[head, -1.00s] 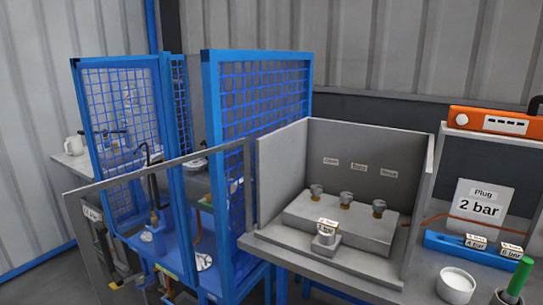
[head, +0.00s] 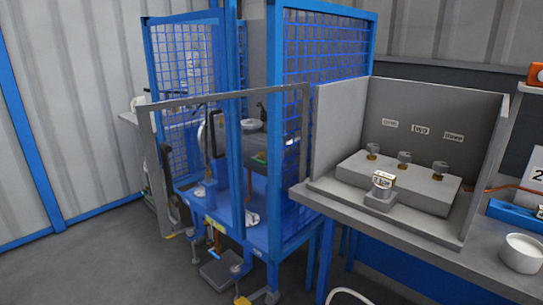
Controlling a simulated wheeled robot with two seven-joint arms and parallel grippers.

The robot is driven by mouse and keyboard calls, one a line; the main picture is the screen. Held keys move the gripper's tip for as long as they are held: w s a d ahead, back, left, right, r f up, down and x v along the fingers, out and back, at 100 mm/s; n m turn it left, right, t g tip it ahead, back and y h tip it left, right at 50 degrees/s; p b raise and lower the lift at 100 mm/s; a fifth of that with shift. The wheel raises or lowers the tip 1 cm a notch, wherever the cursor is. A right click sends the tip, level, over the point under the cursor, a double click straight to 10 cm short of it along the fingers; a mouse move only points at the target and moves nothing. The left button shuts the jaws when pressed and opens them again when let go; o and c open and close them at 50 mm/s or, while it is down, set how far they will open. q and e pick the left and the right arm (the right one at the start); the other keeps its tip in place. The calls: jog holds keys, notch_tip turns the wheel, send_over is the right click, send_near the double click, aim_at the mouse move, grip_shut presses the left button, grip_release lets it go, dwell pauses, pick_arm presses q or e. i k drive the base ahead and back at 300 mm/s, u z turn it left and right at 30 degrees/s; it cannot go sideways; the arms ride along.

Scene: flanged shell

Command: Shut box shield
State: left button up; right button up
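A see-through shield with a thin grey frame (head: 222,97) stands in front of the blue mesh-sided machine box (head: 327,45). Its top bar runs from the left, outside the box's left side, to the right front mesh wall. A dark handle (head: 167,170) shows near its left upright. Whether the shield touches the box's front posts, I cannot tell. Neither of my grippers shows in the head view.
A grey open-topped box (head: 335,187) with several fittings stands on the bench at right. A white cup (head: 522,254) and a blue block (head: 515,213) are beside it. A foot pedal (head: 222,268) lies below the machine. Bare floor (head: 110,260) is at left front.

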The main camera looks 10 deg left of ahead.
aim_at(143, 111)
jog(key=k, duration=0.35)
jog(key=u, duration=1.9)
jog(key=i, duration=3.2)
jog(key=z, duration=3.9)
jog(key=i, duration=1)
jog(key=u, duration=0.1)
jog(key=k, duration=0.75)
jog(key=z, duration=0.3)
